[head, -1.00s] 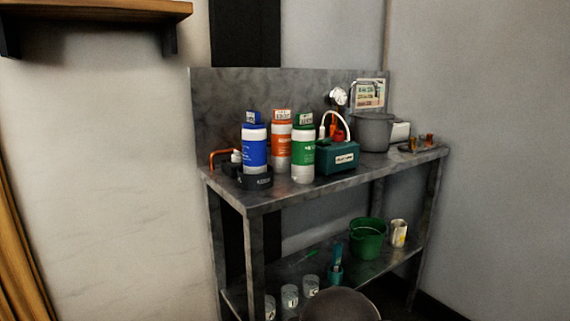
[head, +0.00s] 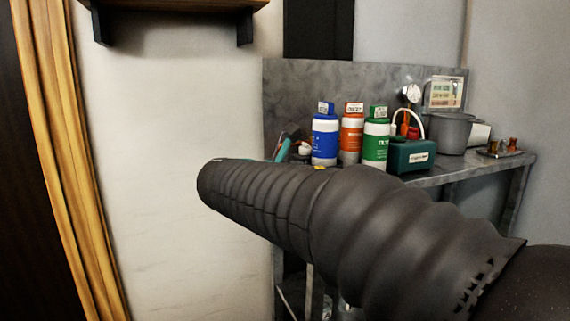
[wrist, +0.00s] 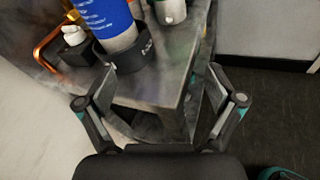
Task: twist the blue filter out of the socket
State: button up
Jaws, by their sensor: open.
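The blue filter (head: 326,140) is a blue and white cylinder standing upright at the left of the metal bench. In the wrist view the blue filter (wrist: 105,22) sits in a dark round socket (wrist: 128,56) near the bench corner. My gripper (wrist: 160,95) is open and empty, apart from the filter, with its fingers spread toward the bench corner. In the head view my arm crosses in front and hides the socket; my gripper there cannot be made out clearly.
An orange bottle (head: 352,138) and a green bottle (head: 376,143) stand right of the blue filter. A teal box (head: 412,156) and a grey bucket (head: 450,133) are farther right. An orange bent handle (wrist: 45,48) is left of the socket. Bare floor (wrist: 265,112) lies right of the bench.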

aim_at(325, 146)
jog(key=w+a+r+n+t+h, duration=0.1)
jog(key=w+a+r+n+t, duration=0.15)
jog(key=a, duration=0.25)
jog(key=shift+g, duration=0.25)
jog(key=x, duration=1.4)
jog(key=shift+w+a+r, duration=0.15)
jog(key=shift+r, duration=0.2)
jog(key=c, duration=1.3)
jog(key=o, duration=0.6)
jog(key=c, duration=0.6)
jog(key=shift+o, duration=0.2)
jog(key=shift+r+p, duration=0.1)
jog(key=shift+p, duration=0.25)
jog(key=shift+p, duration=0.3)
